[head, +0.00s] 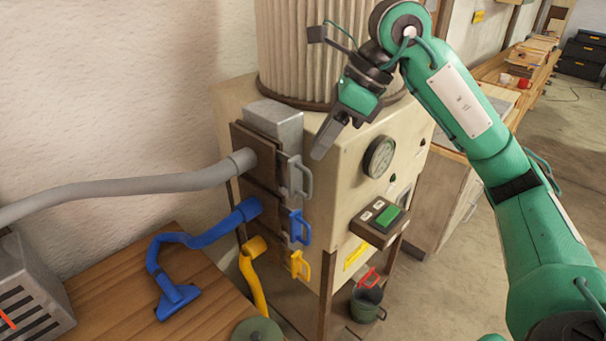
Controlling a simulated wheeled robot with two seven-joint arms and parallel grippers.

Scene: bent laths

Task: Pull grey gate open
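The grey gate's handle (305,178) is a grey loop on the side of the cream machine, the top one of three gates. The thick grey hose (150,186) meets the machine just left of this gate. My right gripper (323,145) hangs above and slightly right of the grey handle, fingers pointing down, apart from it and touching nothing that I can see. It is seen from the side, so the gap between its fingers does not show. My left gripper is not in view.
The blue gate handle (299,228) and yellow gate handle (300,264) sit below. A dial (379,157) and a box with a green button (388,215) are on the machine's front. A wooden table (110,290) with a blue hose (200,236) stands left.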

